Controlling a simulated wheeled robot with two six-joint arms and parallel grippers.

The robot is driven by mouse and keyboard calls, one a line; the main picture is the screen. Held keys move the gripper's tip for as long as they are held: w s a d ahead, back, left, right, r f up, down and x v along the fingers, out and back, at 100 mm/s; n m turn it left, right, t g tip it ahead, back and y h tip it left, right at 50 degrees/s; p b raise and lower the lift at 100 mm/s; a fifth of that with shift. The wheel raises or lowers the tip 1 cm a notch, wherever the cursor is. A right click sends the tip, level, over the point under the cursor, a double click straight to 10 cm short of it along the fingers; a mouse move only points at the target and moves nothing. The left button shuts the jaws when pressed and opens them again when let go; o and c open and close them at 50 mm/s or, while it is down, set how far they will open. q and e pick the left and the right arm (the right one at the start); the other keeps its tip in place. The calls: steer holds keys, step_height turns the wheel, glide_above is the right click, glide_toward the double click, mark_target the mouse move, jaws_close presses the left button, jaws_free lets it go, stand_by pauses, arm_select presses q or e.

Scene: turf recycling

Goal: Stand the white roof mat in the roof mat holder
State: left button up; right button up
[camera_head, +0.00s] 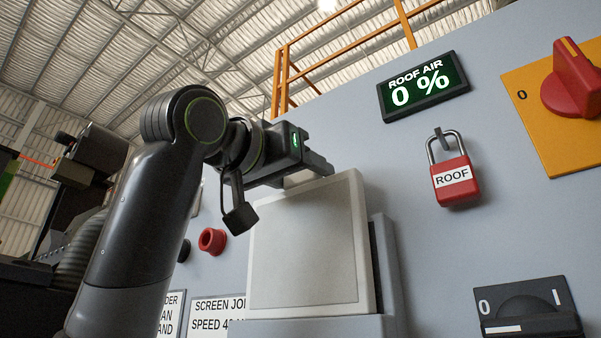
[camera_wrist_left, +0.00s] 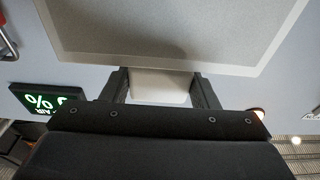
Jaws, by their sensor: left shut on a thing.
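The white roof mat (camera_head: 305,247) is a flat, pale square panel with a lighter rim, standing near upright in the head view. My left gripper (camera_head: 312,176) comes in from the left and is shut on a tab at the mat's top edge. In the left wrist view the left gripper (camera_wrist_left: 160,88) has one finger on each side of the pale tab, with the mat (camera_wrist_left: 175,30) beyond. The grey roof mat holder (camera_head: 388,265) shows behind and below the mat. The mat hides much of it, and I cannot tell whether the mat's lower edge is seated. My right gripper is not in view.
The grey panel carries a "ROOF AIR 0 %" display (camera_head: 425,87), a red padlock (camera_head: 452,180) marked ROOF, a red knob (camera_head: 573,82) on yellow and a black rotary switch (camera_head: 527,312). A red button (camera_head: 212,241) and labels (camera_head: 217,314) are left of the mat.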

arm_select(q)
steer(key=shift+f+b, duration=2.25)
steer(key=shift+f, duration=0.25)
steer(key=o, duration=1.3)
steer(key=shift+o, duration=0.2)
steer(key=shift+s+a, duration=0.1)
steer(key=shift+s, duration=0.05)
steer(key=shift+s+a+f+b, duration=0.15)
steer(key=shift+s+b, duration=0.05)
steer(key=shift+b, duration=0.1)
steer(key=b, duration=0.7)
glide_toward(298, 207)
steer(key=r+v, duration=0.1)
steer(key=v, duration=0.6)
steer(key=shift+f, duration=0.45)
steer(key=shift+w, duration=0.1)
